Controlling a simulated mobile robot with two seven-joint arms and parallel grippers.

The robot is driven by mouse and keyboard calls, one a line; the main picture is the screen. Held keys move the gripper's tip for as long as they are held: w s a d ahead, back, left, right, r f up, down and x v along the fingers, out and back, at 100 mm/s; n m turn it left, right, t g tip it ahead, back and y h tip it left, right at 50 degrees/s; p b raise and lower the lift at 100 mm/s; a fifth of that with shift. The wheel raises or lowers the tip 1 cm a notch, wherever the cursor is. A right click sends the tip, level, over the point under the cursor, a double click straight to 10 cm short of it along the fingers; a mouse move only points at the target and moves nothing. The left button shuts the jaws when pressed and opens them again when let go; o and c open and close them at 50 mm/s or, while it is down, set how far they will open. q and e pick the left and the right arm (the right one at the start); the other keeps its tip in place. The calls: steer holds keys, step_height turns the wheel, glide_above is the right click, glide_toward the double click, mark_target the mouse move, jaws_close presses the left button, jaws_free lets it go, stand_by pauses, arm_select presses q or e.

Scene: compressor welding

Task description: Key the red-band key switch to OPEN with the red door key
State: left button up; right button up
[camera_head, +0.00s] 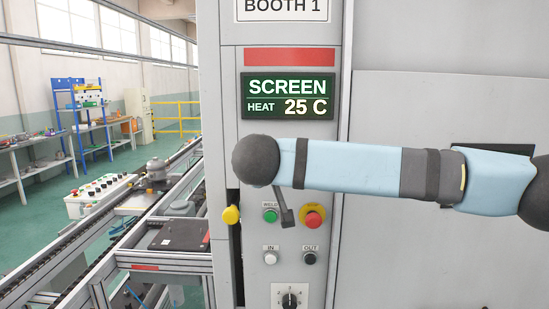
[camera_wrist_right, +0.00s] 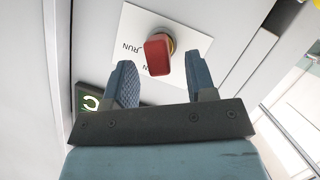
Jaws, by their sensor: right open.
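The red key (camera_wrist_right: 158,54) stands in a round yellowish-ringed switch on a white plate (camera_wrist_right: 133,22) in the right wrist view. The plate has upside-down lettering that reads RUN, and another word is mostly hidden. My right gripper (camera_wrist_right: 162,80) is open, with one finger on each side of the red key. The key's head lies between the fingertips, with visible gaps on both sides. In the head view my right arm reaches in from the right across the booth panel; its gripper and the key switch are hidden there. My left gripper is in neither view.
The booth panel holds a screen (camera_head: 289,96) reading HEAT 25 C, a green button (camera_head: 270,215), a red emergency button (camera_head: 313,217) and a rotary knob (camera_head: 289,300). A yellow knob (camera_head: 231,215) juts from its left edge. A conveyor (camera_head: 75,230) runs at left.

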steer(key=shift+x, duration=1)
